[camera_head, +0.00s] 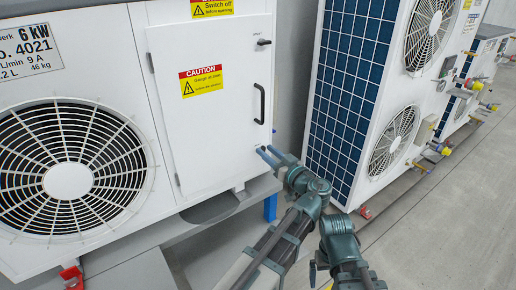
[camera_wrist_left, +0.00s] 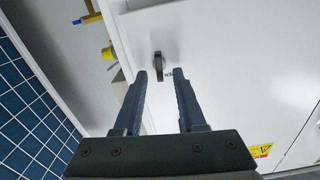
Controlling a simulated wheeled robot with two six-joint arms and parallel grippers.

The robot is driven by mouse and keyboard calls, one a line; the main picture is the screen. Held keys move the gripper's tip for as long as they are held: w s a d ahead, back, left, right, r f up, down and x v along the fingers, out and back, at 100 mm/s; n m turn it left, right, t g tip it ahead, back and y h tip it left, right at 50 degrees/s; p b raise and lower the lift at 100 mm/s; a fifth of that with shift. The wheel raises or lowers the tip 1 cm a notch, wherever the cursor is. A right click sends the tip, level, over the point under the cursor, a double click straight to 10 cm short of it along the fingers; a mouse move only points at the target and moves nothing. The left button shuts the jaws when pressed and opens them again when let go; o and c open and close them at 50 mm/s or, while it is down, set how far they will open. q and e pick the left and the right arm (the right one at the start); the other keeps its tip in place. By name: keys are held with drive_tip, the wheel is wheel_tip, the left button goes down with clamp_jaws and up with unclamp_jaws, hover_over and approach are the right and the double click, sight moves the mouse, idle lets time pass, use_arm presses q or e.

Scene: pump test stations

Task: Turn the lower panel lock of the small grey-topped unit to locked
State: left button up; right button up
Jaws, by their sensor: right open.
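The white unit with the hinged panel (camera_head: 215,120) fills the left of the head view; its top is out of frame. My left gripper (camera_head: 266,154) is at the panel's lower right edge, its fingers pointing at the panel. In the left wrist view, a small black panel lock (camera_wrist_left: 158,66) sits just beyond the tips of the left gripper (camera_wrist_left: 160,74), in line with the gap. The jaws are open and no contact shows. In the head view I cannot clearly make out this lock by the gripper. My right gripper (camera_head: 313,272) is open and empty, low in the picture.
A black handle (camera_head: 261,103) and an upper lock (camera_head: 264,42) are on the panel above my left gripper. A unit with a blue finned side (camera_head: 345,85) stands to the right across a narrow gap. Open floor (camera_head: 455,210) lies at the far right.

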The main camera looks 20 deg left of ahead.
use_arm(q)
clamp_jaws()
idle(0.6)
drive_tip(key=shift+w+d+f+m+b, duration=0.1)
drive_tip(key=shift+w+f+m+b, duration=0.1)
drive_tip(key=shift+m, duration=2.55)
drive_tip(key=shift+w+d+f+m+b, duration=0.1)
drive_tip(key=shift+f+m+b, duration=0.05)
drive_tip(key=shift+m, duration=2.65)
drive_tip(key=shift+w+d+f+m+b, duration=0.1)
drive_tip(key=shift+f+m+b, duration=0.1)
drive_tip(key=shift+m, duration=2.55)
